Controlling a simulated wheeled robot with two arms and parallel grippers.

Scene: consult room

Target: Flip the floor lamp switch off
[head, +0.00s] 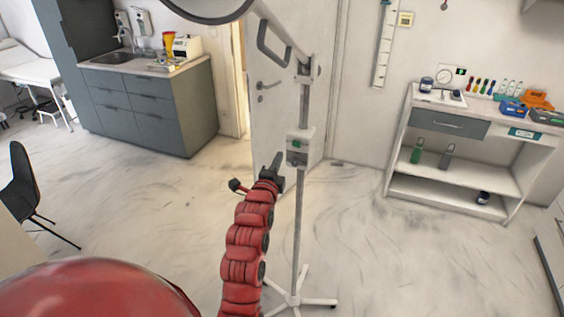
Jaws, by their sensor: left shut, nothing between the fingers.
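The floor lamp (303,105) stands upright in the middle of the head view, with a thin grey pole, a white star-shaped base and a large round head partly cut off at the top. A white switch box (299,158) sits on the pole, with a small green switch (297,143) on its upper front. My left gripper (278,160) is shut and empty, pointing up just left of the switch box and slightly below the green switch. I cannot tell whether it touches the box. My right gripper is not in view.
A grey sink cabinet (150,105) stands at back left, near a bed (28,72). A black chair (22,190) is at the left edge. A white shelf unit (400,140) with medical items is at right. The floor around the lamp base is clear.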

